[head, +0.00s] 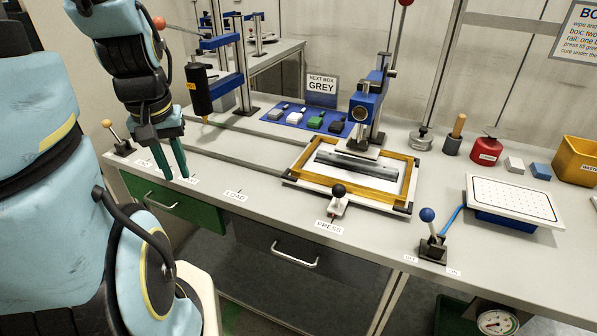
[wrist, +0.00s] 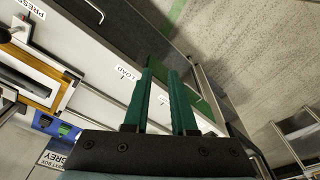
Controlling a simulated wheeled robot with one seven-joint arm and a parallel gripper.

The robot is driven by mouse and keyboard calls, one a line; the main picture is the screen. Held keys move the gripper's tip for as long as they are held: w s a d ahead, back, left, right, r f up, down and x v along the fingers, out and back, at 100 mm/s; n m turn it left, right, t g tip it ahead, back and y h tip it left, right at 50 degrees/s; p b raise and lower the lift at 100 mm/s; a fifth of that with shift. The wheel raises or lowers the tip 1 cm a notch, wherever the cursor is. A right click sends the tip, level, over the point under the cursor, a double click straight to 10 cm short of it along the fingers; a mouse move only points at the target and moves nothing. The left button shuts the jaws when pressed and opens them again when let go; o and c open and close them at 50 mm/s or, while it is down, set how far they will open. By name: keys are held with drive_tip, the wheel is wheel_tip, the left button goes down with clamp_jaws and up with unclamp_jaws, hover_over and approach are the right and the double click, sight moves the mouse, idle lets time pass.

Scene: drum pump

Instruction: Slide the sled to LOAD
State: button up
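The sled (head: 296,172) is a yellow-orange frame with black corners around a pale bed with a dark bar. It stands under the blue press (head: 366,108), behind the PRESS label (head: 328,226). A black ball knob (head: 338,191) on a pale block is at its front edge. The LOAD label (head: 236,195) is to its left on the bench's front edge. My gripper (head: 177,178) points down near the bench's front-left edge, left of LOAD and well apart from the sled. In the wrist view its green fingers (wrist: 160,75) are apart with nothing between them.
Rails (head: 240,130) run along the bench left of the sled. A black dispenser (head: 200,90) hangs from a blue arm at the back left. A blue mat (head: 300,118) with small boxes lies behind. A blue-knobbed lever (head: 430,235) and perforated plate (head: 513,195) stand at right.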

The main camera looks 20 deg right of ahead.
drive_tip(key=o, duration=0.5)
drive_tip(key=d+n, duration=0.1)
drive_tip(key=d, duration=0.1)
drive_tip(key=w+d+f+n+b, duration=0.1)
drive_tip(key=d, duration=0.1)
drive_tip(key=w+d+n, duration=0.1)
drive_tip(key=d, duration=0.1)
drive_tip(key=shift+w+f+g+b, duration=0.15)
drive_tip(key=shift+g+b, duration=0.15)
drive_tip(key=shift+c, duration=0.2)
drive_tip(key=n+g+b, duration=0.1)
drive_tip(key=n+b, duration=0.4)
drive_tip(key=n, duration=0.9)
approach(338, 196)
drive_tip(key=shift+w+d+f, duration=0.55)
drive_tip(key=shift+w+f, duration=0.05)
drive_tip(key=shift+w, duration=0.2)
wheel_tip(338, 196, down, 11)
drive_tip(key=shift+r+p, duration=0.2)
drive_tip(key=shift+p, duration=0.6)
clamp_jaws()
